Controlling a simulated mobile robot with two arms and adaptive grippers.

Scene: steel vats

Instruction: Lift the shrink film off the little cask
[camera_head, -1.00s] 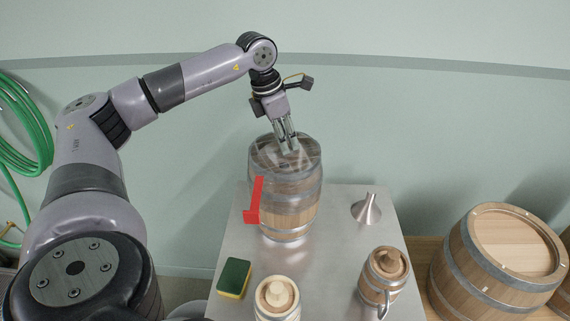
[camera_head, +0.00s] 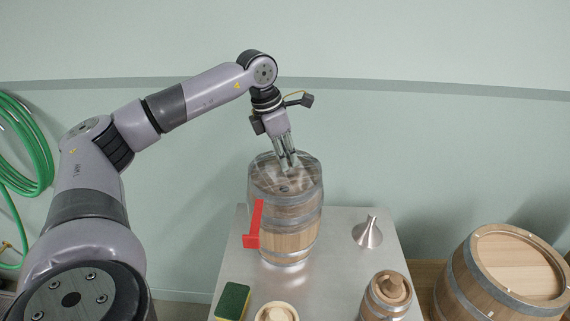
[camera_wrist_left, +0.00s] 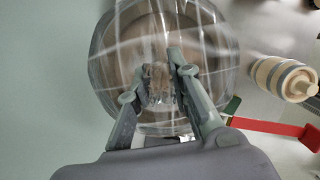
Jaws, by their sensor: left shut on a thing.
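The little cask (camera_head: 288,240) is a wooden barrel with metal hoops, upright on a steel table. Clear, shiny shrink film (camera_head: 308,180) covers its top and upper side; its lower edge is hard to make out. My left gripper (camera_head: 288,166) points down over the cask top, shut on the film. In the left wrist view, the fingers (camera_wrist_left: 160,78) pinch a crumpled bunch of film (camera_wrist_left: 158,88), with clear film (camera_wrist_left: 110,45) spread around the cask top. A red strip (camera_head: 254,228) stands at the cask's left side. My right gripper is not in view.
A steel funnel (camera_head: 368,234) stands right of the cask on the table (camera_head: 338,285). A green and yellow sponge (camera_head: 233,301), a pale small keg (camera_head: 277,312) and a brown small keg (camera_head: 386,297) are in front. A large barrel (camera_head: 500,275) stands at right.

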